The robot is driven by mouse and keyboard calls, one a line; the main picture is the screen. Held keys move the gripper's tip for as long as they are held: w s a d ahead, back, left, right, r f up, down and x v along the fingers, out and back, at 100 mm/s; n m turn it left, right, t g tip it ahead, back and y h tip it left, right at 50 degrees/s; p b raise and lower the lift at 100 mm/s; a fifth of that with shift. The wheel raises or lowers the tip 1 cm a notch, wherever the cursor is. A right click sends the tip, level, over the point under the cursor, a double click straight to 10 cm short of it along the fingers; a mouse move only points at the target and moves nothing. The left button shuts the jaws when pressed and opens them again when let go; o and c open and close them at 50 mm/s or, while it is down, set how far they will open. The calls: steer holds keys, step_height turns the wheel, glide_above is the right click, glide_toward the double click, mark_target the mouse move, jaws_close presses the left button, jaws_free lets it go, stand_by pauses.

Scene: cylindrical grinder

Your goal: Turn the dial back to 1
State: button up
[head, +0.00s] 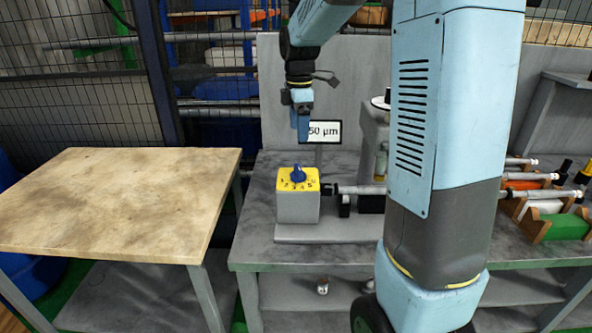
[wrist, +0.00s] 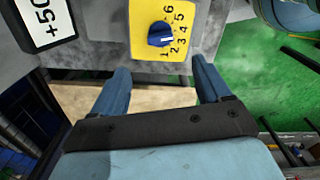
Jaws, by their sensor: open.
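The dial is a blue knob (wrist: 161,35) on a yellow plate (wrist: 143,22) printed with the numbers 1 to 6. In the wrist view a white mark on the knob points right, roughly toward the 3; the exact number is hard to tell. In the head view the knob (head: 298,174) sits on top of a grey box (head: 297,207) on the grey machine bench. My gripper (head: 301,125) hangs above the dial, fingers down, apart from it. In the wrist view my gripper (wrist: 162,80) is open and empty, with the knob beyond the fingertips.
A sign reading 50 µm (head: 325,132) stands behind the dial, close to my gripper. A measuring spindle (head: 358,189) lies right of the box. A wooden-topped table (head: 120,200) at left is bare. Several gauges in coloured holders (head: 530,185) stand at right.

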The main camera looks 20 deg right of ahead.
mark_target(299, 167)
step_height(299, 167, down, 14)
steer(key=shift+r, duration=0.1)
stand_by(0.5)
steer(key=shift+c, duration=0.2)
steer(key=c, duration=0.9)
steer(key=shift+d, duration=0.25)
steer(key=shift+c, duration=0.3)
steer(key=shift+a, duration=0.15)
